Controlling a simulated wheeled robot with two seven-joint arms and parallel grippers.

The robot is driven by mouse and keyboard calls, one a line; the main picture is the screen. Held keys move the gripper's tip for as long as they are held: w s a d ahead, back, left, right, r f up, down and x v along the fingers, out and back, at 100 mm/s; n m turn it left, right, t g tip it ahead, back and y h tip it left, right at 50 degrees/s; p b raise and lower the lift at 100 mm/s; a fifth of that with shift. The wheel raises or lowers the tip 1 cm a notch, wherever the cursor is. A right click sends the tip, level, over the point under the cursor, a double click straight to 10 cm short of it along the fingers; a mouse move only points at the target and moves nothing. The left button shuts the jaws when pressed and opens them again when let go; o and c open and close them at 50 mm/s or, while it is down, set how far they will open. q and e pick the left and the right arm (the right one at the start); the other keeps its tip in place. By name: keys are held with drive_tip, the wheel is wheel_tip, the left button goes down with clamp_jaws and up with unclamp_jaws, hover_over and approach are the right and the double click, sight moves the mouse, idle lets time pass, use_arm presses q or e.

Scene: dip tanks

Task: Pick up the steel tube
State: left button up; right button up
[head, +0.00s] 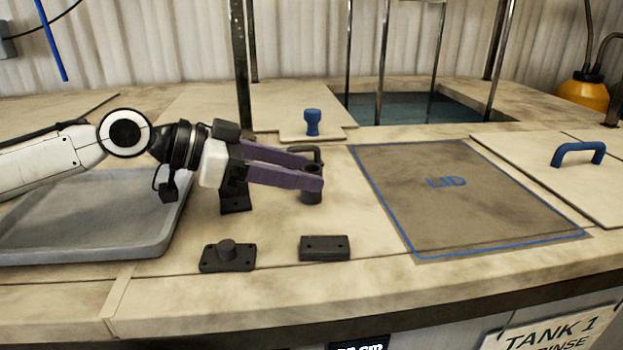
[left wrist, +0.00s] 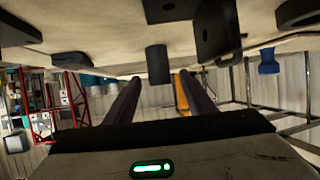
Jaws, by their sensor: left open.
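A short, dark upright tube (head: 311,197), the likely steel tube, stands on the pale bench, partly hidden by my fingers in the head view. My left gripper (head: 316,174) is open, with its purple fingers reaching right and their tips at the tube's upper part. In the left wrist view, which is upside down, the tube (left wrist: 157,66) shows in the gap between the tips of the left gripper (left wrist: 161,78). A space shows on each side of it. I cannot tell how far the tube sits between the fingers. My right gripper is not in view.
A grey tray (head: 165,240) is at left. A flat area marked LID (head: 465,215) lies at right. An open tank (head: 410,106) with metal posts is behind.

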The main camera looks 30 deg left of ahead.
use_arm(q)
drive_tip(key=c, duration=1.2)
